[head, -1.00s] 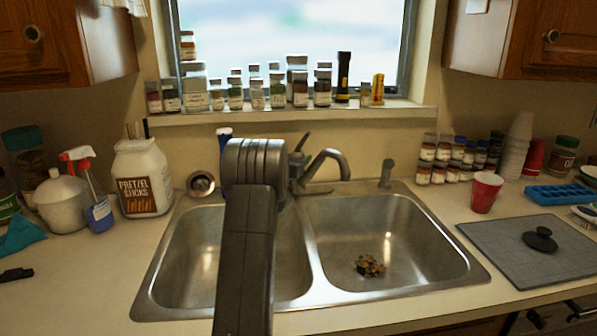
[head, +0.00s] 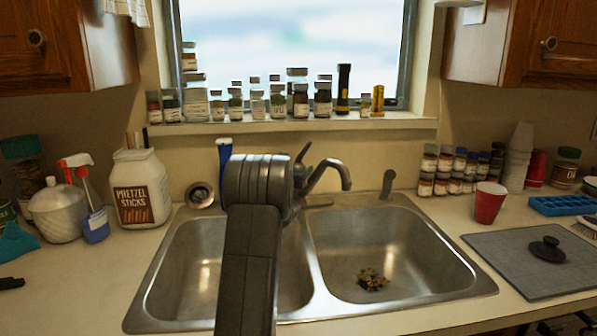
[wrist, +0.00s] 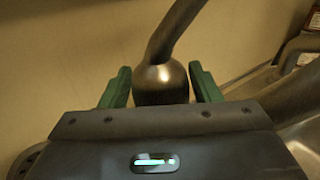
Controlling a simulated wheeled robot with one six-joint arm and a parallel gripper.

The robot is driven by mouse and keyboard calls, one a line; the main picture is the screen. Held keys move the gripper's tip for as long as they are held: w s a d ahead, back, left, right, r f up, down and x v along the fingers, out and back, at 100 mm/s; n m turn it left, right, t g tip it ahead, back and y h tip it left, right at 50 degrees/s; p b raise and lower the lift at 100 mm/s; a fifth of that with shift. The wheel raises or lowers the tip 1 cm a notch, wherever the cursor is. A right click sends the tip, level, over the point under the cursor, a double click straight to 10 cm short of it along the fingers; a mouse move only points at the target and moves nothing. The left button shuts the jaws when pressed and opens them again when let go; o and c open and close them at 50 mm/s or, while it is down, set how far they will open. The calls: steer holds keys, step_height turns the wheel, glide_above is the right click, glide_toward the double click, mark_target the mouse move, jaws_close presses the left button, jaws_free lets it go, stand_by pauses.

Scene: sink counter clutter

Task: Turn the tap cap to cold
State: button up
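The metal tap (head: 333,172) stands behind the double sink, its spout curving right. Its lever (head: 303,152) points up from the cap and shows beside my arm. In the wrist view, the rounded cap (wrist: 161,84) sits between the two green fingers of my gripper (wrist: 161,88), with the lever rising from it. The fingers are spread on either side of the cap, with narrow gaps showing.
The sink (head: 315,270) has two basins; food scraps (head: 372,280) lie in the right one. A sprayer (head: 388,185) stands right of the tap. A pretzel jar (head: 141,188) is left, a red cup (head: 488,203) right.

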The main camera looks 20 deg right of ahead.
steer(key=shift+r+m+g+h+p, duration=0.25)
steer(key=shift+m+g+h+p, duration=0.3)
steer(key=shift+p, duration=1.5)
steer(key=m+g+h+p, duration=0.1)
steer(key=m+g+p, duration=0.1)
steer(key=p, duration=0.4)
steer(key=m+g+h+p, duration=0.1)
steer(key=g+h+p, duration=0.1)
steer(key=p, duration=0.4)
steer(key=shift+m+g, duration=0.35)
steer(key=shift+g, duration=0.3)
steer(key=m+g+p, duration=0.1)
steer(key=p, duration=0.1)
steer(key=shift+h+p, duration=0.25)
steer(key=shift+p, duration=0.15)
